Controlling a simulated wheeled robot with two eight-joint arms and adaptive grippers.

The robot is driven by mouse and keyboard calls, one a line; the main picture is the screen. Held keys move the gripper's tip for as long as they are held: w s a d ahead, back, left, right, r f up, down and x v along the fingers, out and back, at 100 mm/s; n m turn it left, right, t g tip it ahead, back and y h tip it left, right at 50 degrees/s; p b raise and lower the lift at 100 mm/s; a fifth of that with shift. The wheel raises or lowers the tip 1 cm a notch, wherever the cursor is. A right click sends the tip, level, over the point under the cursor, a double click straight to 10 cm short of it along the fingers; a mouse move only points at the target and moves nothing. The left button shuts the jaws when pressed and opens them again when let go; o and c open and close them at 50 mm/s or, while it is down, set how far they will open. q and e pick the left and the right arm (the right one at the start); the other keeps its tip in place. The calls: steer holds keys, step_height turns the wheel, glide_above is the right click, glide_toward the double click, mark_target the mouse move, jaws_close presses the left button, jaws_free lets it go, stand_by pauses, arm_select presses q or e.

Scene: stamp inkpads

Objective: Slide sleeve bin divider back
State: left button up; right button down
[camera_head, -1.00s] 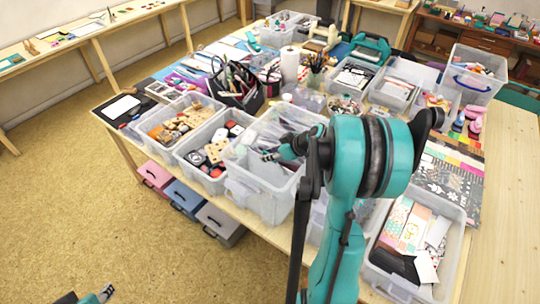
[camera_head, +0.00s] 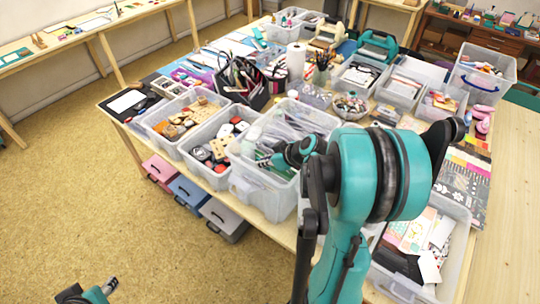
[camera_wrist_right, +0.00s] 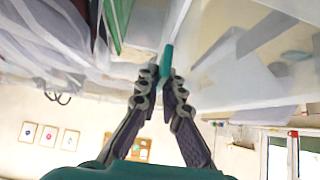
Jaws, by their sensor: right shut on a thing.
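The sleeve bin (camera_head: 262,196) is a clear plastic tub with clear sleeves in it, at the front of the table. My right gripper (camera_head: 266,160) reaches down into it at its left part. In the right wrist view my right gripper (camera_wrist_right: 162,82) is shut on a narrow teal piece (camera_wrist_right: 167,60), which looks like the divider's edge or tab. Most of the divider is hidden by the gripper and the translucent plastic around it. My left gripper (camera_head: 106,288) is low over the floor at bottom left, away from the table; its jaws are too small to read.
A bin of stamps and inkpads (camera_head: 213,160) stands close on the left. A bin of patterned paper (camera_head: 408,281) is at the right front. A black caddy (camera_head: 243,88) stands behind. My right arm hides the table's middle front.

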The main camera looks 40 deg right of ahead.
steer(key=c, duration=1.7)
jaws_free()
steer(key=v, duration=1.2)
steer(key=s+a+f+m+g+h, duration=0.1)
steer(key=s+a+m, duration=0.15)
steer(key=a, duration=0.75)
steer(key=s+a+m+g+h, duration=0.1)
steer(key=s+a, duration=0.2)
steer(key=a, duration=0.8)
steer(key=shift+t, duration=0.3)
step_height(320, 180, down, 4)
steer(key=b, duration=0.4)
steer(key=shift+w+d+f, duration=0.1)
steer(key=shift+w+f, duration=0.05)
